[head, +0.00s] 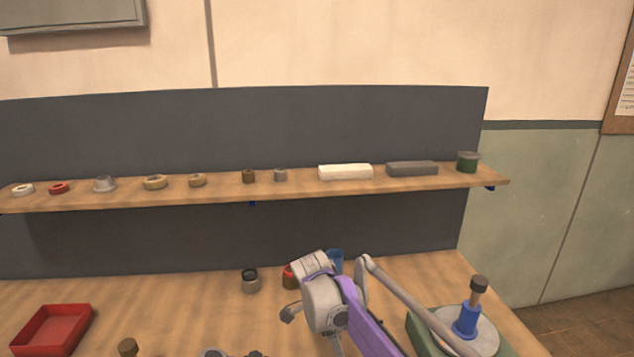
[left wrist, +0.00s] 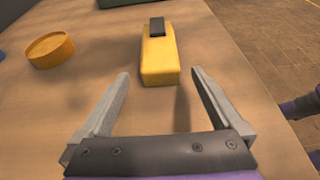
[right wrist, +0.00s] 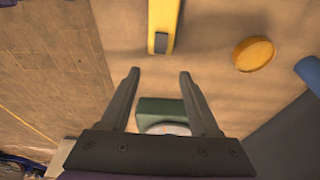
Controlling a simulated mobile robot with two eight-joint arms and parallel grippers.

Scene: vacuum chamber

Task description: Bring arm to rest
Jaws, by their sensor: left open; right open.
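My left gripper (left wrist: 160,73) is open in the left wrist view, with nothing between its fingers. A yellow block with a black top piece (left wrist: 158,60) lies on the wooden table beyond its fingertips. My right gripper (right wrist: 159,72) is open and empty in the right wrist view. A long yellow piece with a dark end (right wrist: 163,25) shows beyond its fingertips, and a green base (right wrist: 160,112) shows between and behind the fingers. In the head view a purple and grey arm of mine reaches over the table from the lower right; its finger state is unclear there.
A green base (head: 425,335) bears a round metal plate with a blue post (head: 467,320) near my arm. A dark-topped cup (head: 250,280), a red part (head: 289,277) and a red tray (head: 52,328) are on the table. A shelf (head: 225,191) with several small parts runs behind.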

